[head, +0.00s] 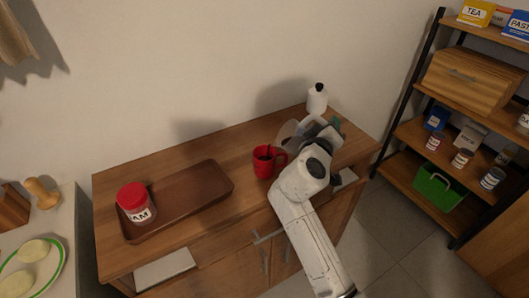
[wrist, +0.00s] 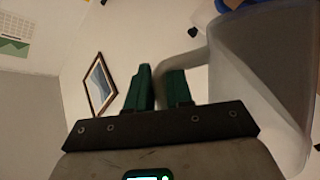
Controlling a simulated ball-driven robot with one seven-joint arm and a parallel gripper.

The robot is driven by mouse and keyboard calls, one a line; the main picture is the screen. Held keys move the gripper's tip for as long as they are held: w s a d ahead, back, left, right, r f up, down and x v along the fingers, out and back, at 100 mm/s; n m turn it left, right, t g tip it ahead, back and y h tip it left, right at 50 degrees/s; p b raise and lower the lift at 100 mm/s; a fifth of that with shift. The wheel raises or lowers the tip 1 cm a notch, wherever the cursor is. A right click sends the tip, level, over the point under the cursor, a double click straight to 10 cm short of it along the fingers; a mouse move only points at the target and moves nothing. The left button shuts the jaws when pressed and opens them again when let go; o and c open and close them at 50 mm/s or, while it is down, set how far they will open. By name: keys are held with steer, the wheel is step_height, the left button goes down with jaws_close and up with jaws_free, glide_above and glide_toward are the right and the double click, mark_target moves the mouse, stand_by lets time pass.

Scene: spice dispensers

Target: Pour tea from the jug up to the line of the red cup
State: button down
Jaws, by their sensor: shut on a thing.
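The red cup (head: 262,168) stands upright on the wooden cabinet top, with its handle to the right. Its inside looks dark; I cannot make out the line or a tea level. The jug (head: 287,131) is grey and translucent, just behind and right of the cup in the head view, partly hidden by my arm. It looks tilted. My gripper (head: 335,124) has green fingers and is mostly hidden by my wrist. In the wrist view, my gripper (wrist: 163,88) is shut on the handle of the jug (wrist: 268,75). I see no stream of tea.
A brown tray (head: 205,178) holds a red-lidded jar (head: 136,203) left of the cup. A white bottle with a black cap (head: 317,97) stands behind my gripper. A shelf (head: 410,134) with boxes and jars is at right. The cabinet top between tray and cup is clear.

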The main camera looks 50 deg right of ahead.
steer(key=shift+w+a+r, duration=0.1)
steer(key=shift+r, duration=0.1)
stand_by(0.7)
steer(key=shift+s+d+f+m+t+y+b, duration=0.5)
steer(key=shift+s+d+f+m+y+b, duration=0.7)
steer(key=shift+f+m, duration=1.15)
steer(key=shift+s+d+f+m+t+y+b, duration=0.5)
steer(key=shift+s+d+f+m+y+b, duration=0.7)
steer(key=shift+f, duration=2.15)
steer(key=shift+m, duration=0.25)
step_height(320, 180, up, 5)
steer(key=p, duration=0.4)
steer(key=shift+s+d, duration=0.1)
steer(key=shift+s, duration=0.05)
steer(key=shift+f, duration=0.1)
